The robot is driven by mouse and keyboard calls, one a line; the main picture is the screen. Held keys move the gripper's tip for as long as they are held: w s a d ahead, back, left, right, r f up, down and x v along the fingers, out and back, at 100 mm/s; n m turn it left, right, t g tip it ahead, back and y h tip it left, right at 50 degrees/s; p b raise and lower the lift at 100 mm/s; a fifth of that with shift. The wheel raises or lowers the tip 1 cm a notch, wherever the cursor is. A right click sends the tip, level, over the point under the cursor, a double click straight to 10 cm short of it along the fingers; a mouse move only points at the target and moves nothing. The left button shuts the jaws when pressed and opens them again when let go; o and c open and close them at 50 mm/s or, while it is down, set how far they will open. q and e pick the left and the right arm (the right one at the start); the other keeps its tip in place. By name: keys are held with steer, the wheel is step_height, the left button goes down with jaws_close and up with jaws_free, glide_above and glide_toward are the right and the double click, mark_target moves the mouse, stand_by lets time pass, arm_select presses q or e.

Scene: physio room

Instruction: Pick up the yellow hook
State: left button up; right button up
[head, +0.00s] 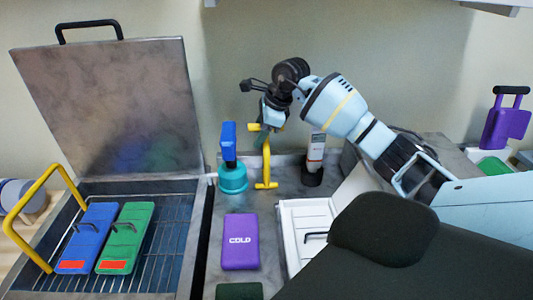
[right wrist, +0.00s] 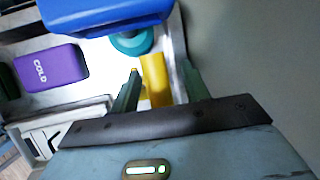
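The yellow hook (head: 266,165) stands upright on the grey counter, between a teal holder and a white bottle. My right gripper (head: 262,112) is at its upper end, coming from the upper right, and partly hides its top. In the right wrist view, the yellow hook (right wrist: 156,80) shows between the two fingers of the right gripper (right wrist: 160,72). The fingers are apart, with a gap visible at the right finger, so it looks open around the hook. My left gripper is not in view.
A teal holder (head: 232,179) with a blue paddle (head: 228,141) stands close left of the hook. A white bottle (head: 316,150) stands close right. A purple COLD pack (head: 240,242) and white tray (head: 300,215) lie in front. An open-lidded bin (head: 108,105) is at left.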

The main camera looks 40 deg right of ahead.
jaws_close()
steer(key=shift+r, duration=0.1)
